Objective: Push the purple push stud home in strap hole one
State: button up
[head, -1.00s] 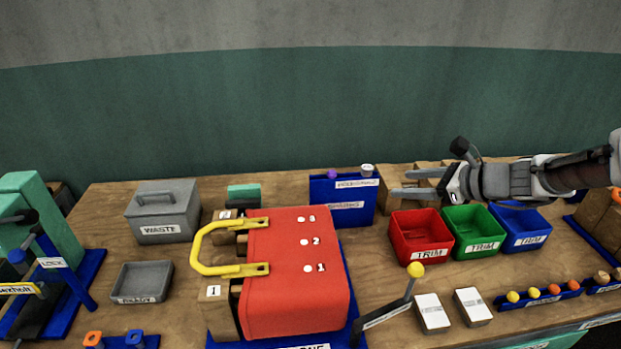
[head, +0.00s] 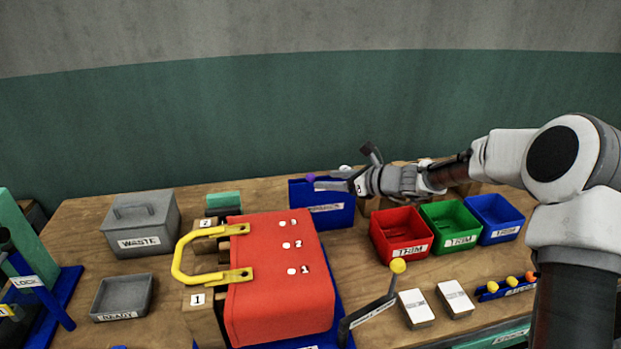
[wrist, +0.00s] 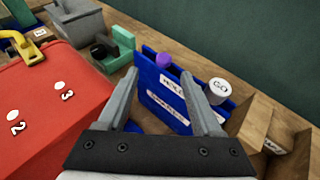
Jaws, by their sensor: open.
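The purple push stud (head: 310,177) sits at the top left of a blue labelled holder (head: 330,217). In the wrist view the purple stud (wrist: 163,60) shows ahead, between my open fingers and apart from them. My gripper (head: 328,181) is open and empty, over the top of the blue holder; its fingers also show in the wrist view (wrist: 163,85). The red bag-like block (head: 270,300) has several numbered white-ringed spots on top, with spot one (head: 292,271) nearest the front. Two yellow loop ends (head: 238,276) lie on its left edge. The stud's lower part is hidden.
A white knob marked GO (wrist: 219,88) stands on the holder right of the purple stud. Red (head: 375,242), green and blue trim bins stand to the right. A yellow-topped lever (head: 398,266) rises right of the red block. A grey waste box (head: 142,240) is at left.

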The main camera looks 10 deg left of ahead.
aim_at(312, 176)
jog(key=shift+w+r+p+x, duration=0.1)
jog(key=shift+r+p+x, duration=0.05)
jog(key=shift+x, duration=0.85)
jog(key=shift+w+r+p+x, duration=0.1)
jog(key=shift+w+p+x, duration=0.1)
jog(key=shift+x, duration=0.8)
jog(key=shift+w+r+p+x, duration=0.1)
jog(key=shift+r+p+x, duration=0.05)
jog(key=shift+x, duration=0.85)
jog(key=shift+s, duration=0.1)
jog(key=shift+c, duration=0.4)
grip_shut()
